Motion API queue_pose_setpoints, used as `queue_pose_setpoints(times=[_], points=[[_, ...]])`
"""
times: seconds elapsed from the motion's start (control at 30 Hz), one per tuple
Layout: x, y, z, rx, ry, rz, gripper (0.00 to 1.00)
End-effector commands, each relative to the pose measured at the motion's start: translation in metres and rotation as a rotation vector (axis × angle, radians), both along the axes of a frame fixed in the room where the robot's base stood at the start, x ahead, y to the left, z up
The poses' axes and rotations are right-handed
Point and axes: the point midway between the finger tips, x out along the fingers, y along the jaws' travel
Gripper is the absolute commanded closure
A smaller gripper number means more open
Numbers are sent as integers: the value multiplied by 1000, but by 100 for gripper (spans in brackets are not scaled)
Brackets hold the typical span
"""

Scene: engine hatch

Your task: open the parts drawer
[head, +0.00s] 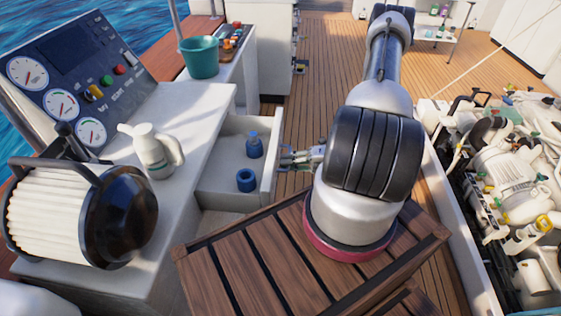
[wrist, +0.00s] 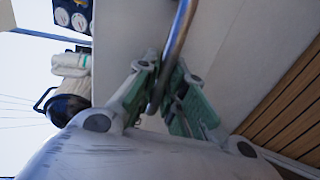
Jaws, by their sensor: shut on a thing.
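The parts drawer (head: 225,197) is pulled out from the white console, and its inside shows in the head view. It holds a blue bottle (head: 254,146) and a blue ring-shaped part (head: 246,181). My gripper (head: 301,157) is at the outer face of the drawer front, on its right side. In the wrist view, the green-padded fingers of my gripper (wrist: 168,100) are closed around a metal bar handle (wrist: 177,40). The handle is hidden by my gripper in the head view.
A teal bucket (head: 200,57) is behind. The open engine hatch (head: 505,180) lies to the right.

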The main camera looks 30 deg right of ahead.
Motion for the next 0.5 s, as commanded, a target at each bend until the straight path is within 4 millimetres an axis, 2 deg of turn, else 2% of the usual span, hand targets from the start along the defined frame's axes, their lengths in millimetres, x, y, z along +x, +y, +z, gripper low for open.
queue_pose_setpoints(times=[0.37, 0.4, 0.5], points=[[-1, -1, -1, -1, 1, 1, 100], [-1, -1, -1, -1, 1, 1, 83], [-1, -1, -1, -1, 1, 1, 66]])
